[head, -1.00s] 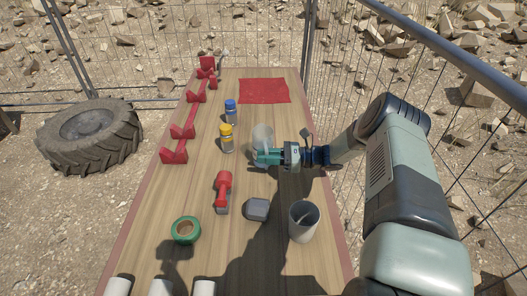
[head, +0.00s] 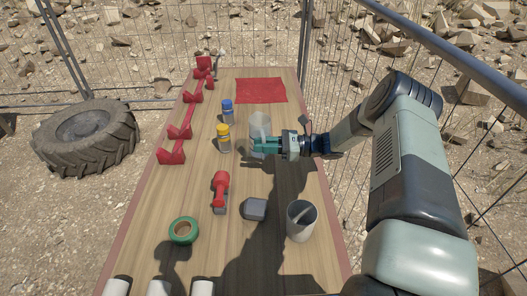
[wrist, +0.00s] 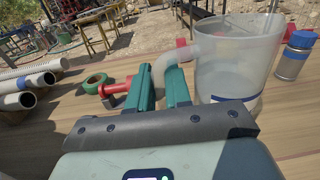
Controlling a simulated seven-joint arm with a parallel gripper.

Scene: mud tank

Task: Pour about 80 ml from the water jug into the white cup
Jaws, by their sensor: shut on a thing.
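The water jug (head: 260,124) is clear plastic and stands out on the right half of the table, beside the yellow-capped bottle. In the wrist view the jug (wrist: 237,55) looks roughly upright, with a bluish band low in it. My gripper (head: 262,146) is shut on the jug's handle (wrist: 168,62), between its green fingers (wrist: 162,90). A pale grey-white cup (head: 302,222), which seems to be the white cup, stands near the right table edge, closer to the camera. A thin stick-like thing shows in its mouth. Its contents cannot be made out.
A grey block (head: 254,209), red-handled tool (head: 220,190) and green tape roll (head: 183,230) lie nearer. Red racks (head: 180,132) line the left; a red cloth (head: 261,90) lies behind.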

